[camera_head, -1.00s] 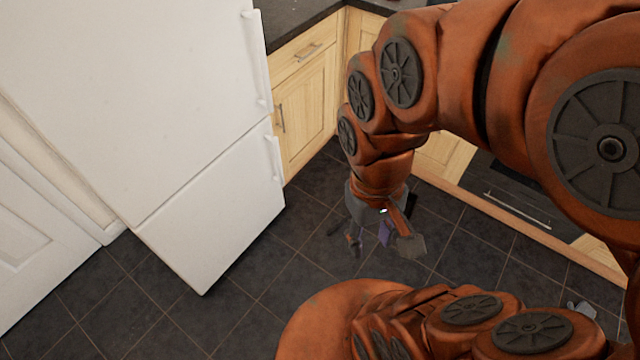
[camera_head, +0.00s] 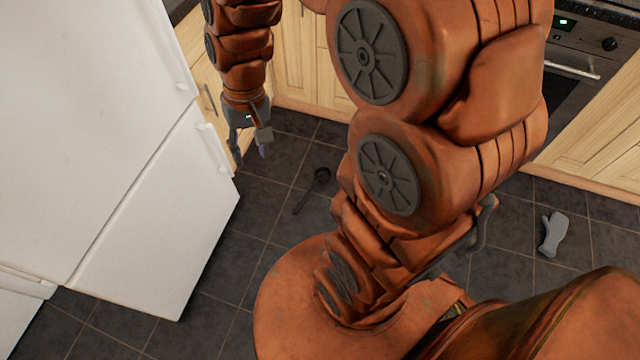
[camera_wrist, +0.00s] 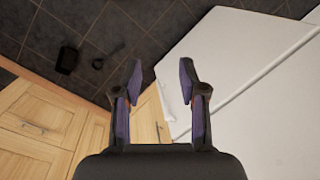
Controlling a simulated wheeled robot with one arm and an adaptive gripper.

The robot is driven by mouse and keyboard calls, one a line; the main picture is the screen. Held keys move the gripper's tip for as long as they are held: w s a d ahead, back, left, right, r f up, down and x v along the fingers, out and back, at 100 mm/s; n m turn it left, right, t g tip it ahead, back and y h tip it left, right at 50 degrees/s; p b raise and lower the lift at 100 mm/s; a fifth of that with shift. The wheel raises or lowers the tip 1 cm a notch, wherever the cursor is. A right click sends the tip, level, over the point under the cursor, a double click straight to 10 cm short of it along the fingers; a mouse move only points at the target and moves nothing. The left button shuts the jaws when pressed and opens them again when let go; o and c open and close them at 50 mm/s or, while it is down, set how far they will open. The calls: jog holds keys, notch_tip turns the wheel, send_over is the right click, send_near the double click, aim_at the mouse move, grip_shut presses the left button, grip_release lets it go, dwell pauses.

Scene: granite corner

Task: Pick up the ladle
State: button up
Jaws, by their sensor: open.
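The ladle (camera_head: 309,191) is dark and lies flat on the tiled floor, with its round bowl toward the back and its handle toward the front left. In the wrist view the ladle (camera_wrist: 98,63) is small, at the upper left, beyond and to the left of the fingers. My gripper (camera_head: 250,152) hangs in the air to the left of the ladle, near the fridge and the wooden cabinets. Its purple-lined fingers (camera_wrist: 160,72) are spread apart with nothing between them.
A white fridge (camera_head: 165,210) stands close on the left. Wooden cabinets (camera_head: 297,60) line the back. A grey oven mitt (camera_head: 552,234) lies on the floor at right, near the oven (camera_head: 570,75). A dark boxy object (camera_wrist: 67,60) is beside the ladle in the wrist view.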

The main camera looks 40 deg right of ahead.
jog(key=w+d+f+m+y+b, duration=0.1)
jog(key=w+d+f+m+b, duration=0.15)
jog(key=w+f+b, duration=0.75)
jog(key=m+t+h+b, duration=0.25)
jog(key=m+b, duration=0.75)
jog(key=b, duration=1)
send_over(305, 198)
jog(key=s, duration=0.1)
jog(key=shift+n, duration=0.25)
jog(key=shift+d+f, duration=0.15)
jog(key=shift+f, duration=11.3)
jog(key=shift+d+f, duration=0.15)
jog(key=shift+f, duration=11.35)
jog(key=shift+d+f, duration=0.15)
jog(key=shift+f, duration=11.3)
jog(key=shift+w+a+f+b, duration=0.15)
jog(key=shift+f+b, duration=0.2)
jog(key=shift+f, duration=0.45)
jog(key=shift+w+a+f+b, duration=0.15)
jog(key=shift+f+b, duration=0.15)
jog(key=shift+f, duration=0.55)
jog(key=shift+w+a+f+b, duration=0.15)
jog(key=shift+f+b, duration=0.2)
jog(key=shift+f, duration=0.45)
jog(key=shift+c, duration=0.3)
